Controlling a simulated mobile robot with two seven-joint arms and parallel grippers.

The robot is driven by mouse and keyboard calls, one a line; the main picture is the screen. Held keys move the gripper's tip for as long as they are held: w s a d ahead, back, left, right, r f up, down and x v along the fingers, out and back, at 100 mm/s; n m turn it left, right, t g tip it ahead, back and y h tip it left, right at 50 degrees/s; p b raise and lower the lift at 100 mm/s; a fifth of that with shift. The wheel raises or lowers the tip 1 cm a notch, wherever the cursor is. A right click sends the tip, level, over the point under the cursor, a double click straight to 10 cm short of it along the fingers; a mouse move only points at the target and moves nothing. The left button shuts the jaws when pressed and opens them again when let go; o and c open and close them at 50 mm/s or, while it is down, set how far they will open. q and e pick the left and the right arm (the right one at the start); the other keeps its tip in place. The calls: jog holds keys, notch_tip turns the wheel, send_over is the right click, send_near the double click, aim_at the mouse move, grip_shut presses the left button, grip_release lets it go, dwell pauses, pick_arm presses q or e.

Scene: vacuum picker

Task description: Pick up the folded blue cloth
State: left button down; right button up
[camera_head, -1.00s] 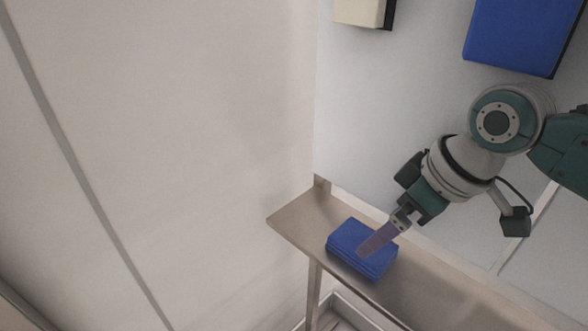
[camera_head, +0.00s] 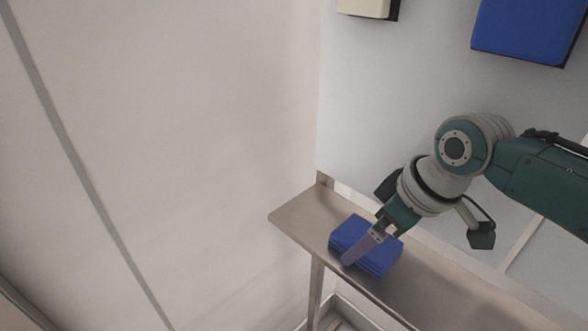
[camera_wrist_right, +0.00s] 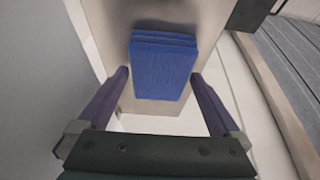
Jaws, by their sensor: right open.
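The folded blue cloth (camera_head: 376,262) lies in a neat layered stack on a narrow metal shelf (camera_head: 298,218), near its left end. In the right wrist view the cloth (camera_wrist_right: 163,68) lies between and just ahead of the two purple fingers. My right gripper (camera_head: 350,258) is over the cloth in the head view, its fingers covering part of it. In the wrist view the right gripper (camera_wrist_right: 160,76) is open, with a finger on each side of the cloth and a gap at both sides. My left gripper is not in view.
A white wall (camera_head: 180,150) stands left of the shelf. A blue box (camera_head: 525,28) and a cream box (camera_head: 364,8) are mounted on the back wall above. The shelf is bare right of the cloth.

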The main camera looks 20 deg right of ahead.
jog(key=shift+f, duration=0.15)
jog(key=c, duration=1.1)
